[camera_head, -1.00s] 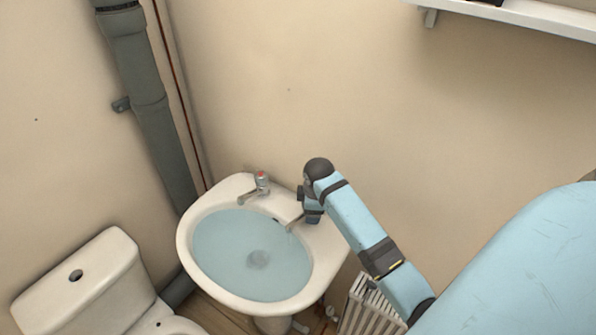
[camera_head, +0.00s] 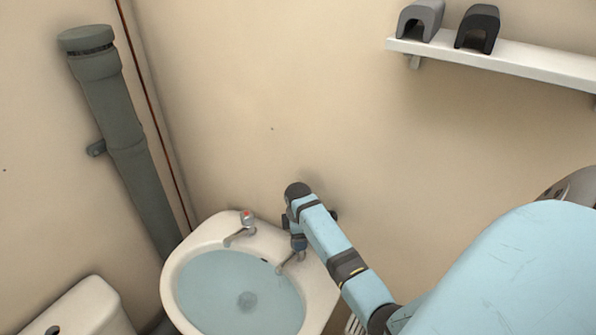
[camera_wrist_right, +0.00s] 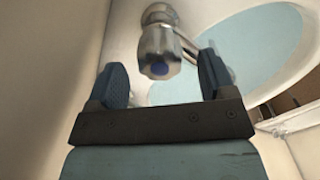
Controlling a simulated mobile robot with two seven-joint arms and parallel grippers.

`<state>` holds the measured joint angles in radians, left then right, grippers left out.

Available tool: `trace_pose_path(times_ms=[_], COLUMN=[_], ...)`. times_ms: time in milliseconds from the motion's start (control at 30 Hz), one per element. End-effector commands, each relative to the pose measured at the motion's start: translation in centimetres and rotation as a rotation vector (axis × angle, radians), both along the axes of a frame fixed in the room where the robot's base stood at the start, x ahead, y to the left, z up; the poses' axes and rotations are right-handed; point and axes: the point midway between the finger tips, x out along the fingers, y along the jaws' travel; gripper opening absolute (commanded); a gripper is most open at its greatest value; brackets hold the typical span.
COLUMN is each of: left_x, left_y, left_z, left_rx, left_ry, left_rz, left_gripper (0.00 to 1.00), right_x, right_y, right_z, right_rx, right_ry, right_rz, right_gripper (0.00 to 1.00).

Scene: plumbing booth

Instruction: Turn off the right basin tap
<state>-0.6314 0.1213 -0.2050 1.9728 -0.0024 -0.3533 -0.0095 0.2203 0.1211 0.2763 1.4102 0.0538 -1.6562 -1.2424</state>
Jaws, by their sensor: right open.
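The white basin (camera_head: 172,268) holds blue water. Its right tap (camera_head: 287,264) shows mostly as a chrome spout in the head view; its head is hidden by my right arm. In the right wrist view the chrome tap (camera_wrist_right: 160,50) with a blue cap stands between the two fingers of my right gripper (camera_wrist_right: 163,78). The fingers are open, one on each side of it, with visible gaps. In the head view my right gripper (camera_head: 298,242) is small and partly hidden at the tap. The left tap (camera_head: 247,222) has a red mark. My left gripper is not in view.
A white shelf (camera_head: 510,62) with two dark arched blocks (camera_head: 478,29) is on the wall at upper right. A grey pipe (camera_head: 125,140) runs down the wall at left. A toilet cistern (camera_head: 85,312) stands at lower left. The wall above the basin is clear.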

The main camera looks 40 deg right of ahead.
Motion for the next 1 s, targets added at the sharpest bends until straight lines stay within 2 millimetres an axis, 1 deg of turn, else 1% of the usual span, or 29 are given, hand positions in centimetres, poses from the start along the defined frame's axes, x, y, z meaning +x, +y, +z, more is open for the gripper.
trace_pose_path(times_ms=[100,200,333,533,567,600,667,700,767,1000], left_x=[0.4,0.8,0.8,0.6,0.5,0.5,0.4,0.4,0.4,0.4], left_y=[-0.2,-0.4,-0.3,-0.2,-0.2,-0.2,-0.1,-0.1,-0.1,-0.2], left_z=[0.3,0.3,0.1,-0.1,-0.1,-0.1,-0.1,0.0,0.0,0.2], left_rx=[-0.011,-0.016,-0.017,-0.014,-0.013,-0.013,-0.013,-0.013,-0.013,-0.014], left_ry=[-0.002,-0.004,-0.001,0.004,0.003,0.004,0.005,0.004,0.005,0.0], left_rz=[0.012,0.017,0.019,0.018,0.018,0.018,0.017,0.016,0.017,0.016], left_gripper=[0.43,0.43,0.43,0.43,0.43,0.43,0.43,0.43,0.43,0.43], right_x=[0.0,0.0,0.0,0.0,0.0,0.0,0.0,0.0,0.0,0.0], right_y=[0.1,0.1,0.0,0.0,0.0,0.0,0.0,0.0,0.0,0.0], right_z=[-1.5,-2.3,-2.7,-2.7,-2.7,-2.7,-2.7,-2.7,-2.7,-2.7], right_rx=[0.001,0.001,0.0,-0.001,-0.001,-0.001,-0.001,-0.001,-0.001,0.0], right_ry=[0.0,-0.001,0.0,-0.001,-0.001,-0.001,-0.001,-0.001,-0.001,0.0], right_rz=[-0.001,0.0,0.0,0.0,0.0,0.0,0.0,0.0,0.0,-0.01], right_gripper=[0.76,0.76,0.76,0.76,0.74,0.65,0.51,0.42,0.28,0.27])
